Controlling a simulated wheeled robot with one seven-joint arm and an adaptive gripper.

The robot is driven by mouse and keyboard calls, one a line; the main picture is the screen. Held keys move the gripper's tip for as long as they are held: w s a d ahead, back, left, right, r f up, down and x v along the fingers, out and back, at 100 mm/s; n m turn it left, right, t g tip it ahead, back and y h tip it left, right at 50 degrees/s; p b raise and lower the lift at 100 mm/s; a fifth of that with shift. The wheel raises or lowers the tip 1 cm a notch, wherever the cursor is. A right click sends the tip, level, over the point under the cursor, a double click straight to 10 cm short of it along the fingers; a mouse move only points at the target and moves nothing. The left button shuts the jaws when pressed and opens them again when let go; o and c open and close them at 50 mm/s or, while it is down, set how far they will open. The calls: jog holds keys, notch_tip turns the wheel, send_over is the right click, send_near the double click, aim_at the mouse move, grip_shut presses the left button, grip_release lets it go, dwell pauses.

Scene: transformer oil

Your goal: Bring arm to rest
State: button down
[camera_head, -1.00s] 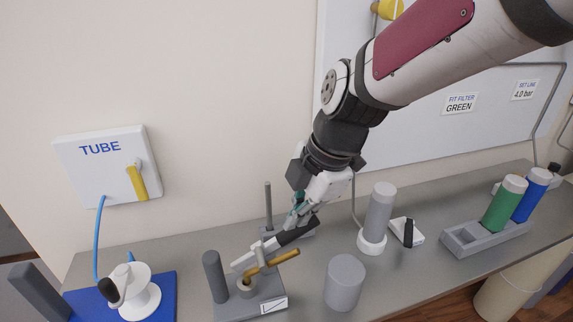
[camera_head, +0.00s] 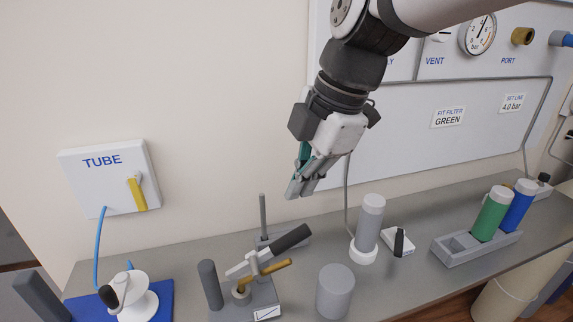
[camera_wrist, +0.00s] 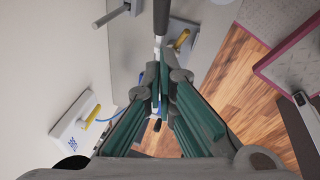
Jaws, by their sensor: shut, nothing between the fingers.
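My gripper (camera_head: 302,190) hangs in the air above the back of the bench in the head view, in front of the wall. It points down and a little left, shut and empty, apart from everything on the bench. Below it stands a grey fixture with a dark-handled lever (camera_head: 290,238) and a brass piece (camera_head: 275,266). In the wrist view my fingers (camera_wrist: 163,88) come together at the middle of the picture and partly hide what lies behind them.
The bench (camera_head: 400,280) holds a grey cylinder (camera_head: 335,291), a grey filter on a white base (camera_head: 368,225), and a rack (camera_head: 455,246) with a green (camera_head: 492,213) and a blue cylinder (camera_head: 521,203). A TUBE box (camera_head: 105,185) hangs on the wall at left. A gauge panel is behind right.

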jog(key=s+d+f+m+t+h, duration=0.3)
jog(key=s+d+m, duration=1)
jog(key=m, duration=1)
jog(key=d, duration=0.3)
jog(key=shift+s+d, duration=0.25)
jog(key=shift+s, duration=0.15)
jog(key=c, duration=2.3)
grip_release()
